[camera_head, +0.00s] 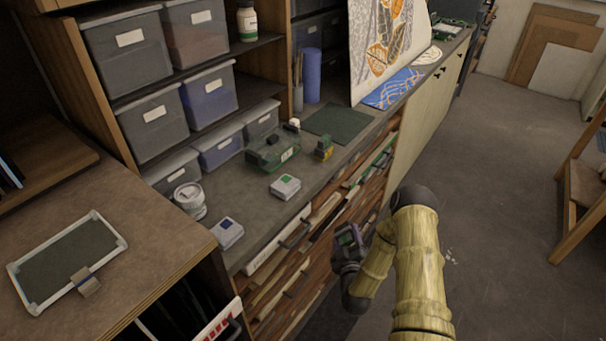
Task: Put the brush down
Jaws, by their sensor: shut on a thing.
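My gripper (347,238) is at the lower middle, at the end of my arm, in front of the drawer fronts and off the counter's front edge. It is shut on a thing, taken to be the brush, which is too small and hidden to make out. The grey counter (315,175) runs behind it. On the brown worktop at the left lies a light-rimmed tray (121,243) with a dark pad.
The counter holds a green case (272,152), a small white-and-green box (285,187), a white jar (189,198), a grey box (227,232), a dark green mat (338,124) and a blue cylinder (312,75). Bins fill the shelves behind. Bare floor lies right.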

